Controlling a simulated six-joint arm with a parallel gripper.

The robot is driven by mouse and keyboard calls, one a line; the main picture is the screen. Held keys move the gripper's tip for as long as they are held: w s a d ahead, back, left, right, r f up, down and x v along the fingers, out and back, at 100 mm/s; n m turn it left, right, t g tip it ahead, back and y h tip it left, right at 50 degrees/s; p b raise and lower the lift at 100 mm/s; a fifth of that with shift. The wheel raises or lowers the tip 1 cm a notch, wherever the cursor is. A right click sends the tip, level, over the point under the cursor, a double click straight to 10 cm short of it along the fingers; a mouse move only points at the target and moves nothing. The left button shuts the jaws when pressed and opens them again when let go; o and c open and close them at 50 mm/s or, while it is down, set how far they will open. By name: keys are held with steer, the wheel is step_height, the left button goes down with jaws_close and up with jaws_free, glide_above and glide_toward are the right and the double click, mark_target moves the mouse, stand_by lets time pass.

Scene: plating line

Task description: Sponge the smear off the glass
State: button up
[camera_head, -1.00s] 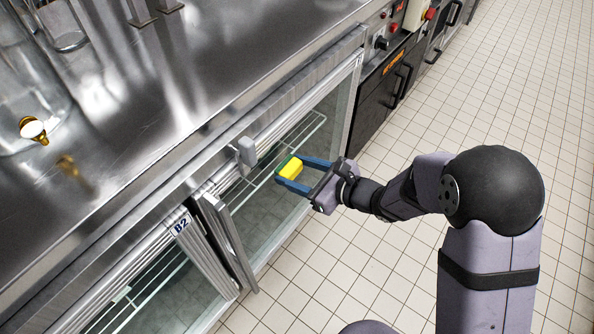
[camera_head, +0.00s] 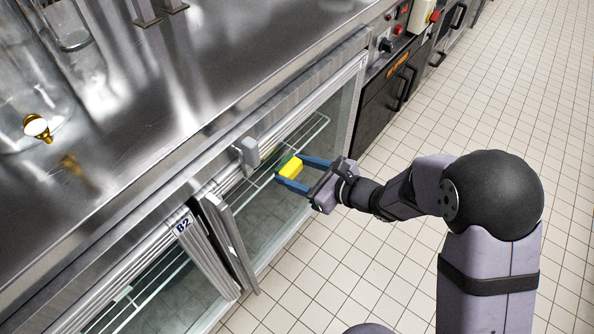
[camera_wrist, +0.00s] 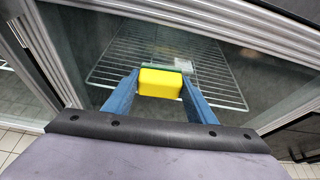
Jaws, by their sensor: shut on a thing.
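My gripper (camera_head: 291,174) is shut on a yellow sponge (camera_head: 292,168) with a green layer on its far side. The wrist view shows the sponge (camera_wrist: 160,84) between the two blue fingers, its green side toward the glass. The glass door (camera_head: 290,200) of the under-counter fridge is in front of it, with a wire shelf showing through. The wrist view shows the glass (camera_wrist: 110,50) behind the sponge. I cannot tell whether the sponge touches the glass.
A steel counter (camera_head: 190,100) runs above the doors. A grey door handle (camera_head: 228,240) and a grey block (camera_head: 248,152) stick out near the glass. A dark control unit (camera_head: 385,100) stands beyond. The tiled floor (camera_head: 480,120) at right is open.

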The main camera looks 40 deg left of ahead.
steer(key=shift+a, duration=0.5)
steer(key=shift+w+d, duration=0.15)
steer(key=shift+w, duration=1.85)
steer(key=shift+s+a+b, duration=0.15)
steer(key=shift+a+b, duration=0.05)
steer(key=shift+b, duration=0.15)
steer(key=shift+s+d+b, duration=0.1)
steer(key=shift+s+b, duration=0.7)
steer(key=shift+s, duration=1.1)
steer(key=shift+r, duration=0.1)
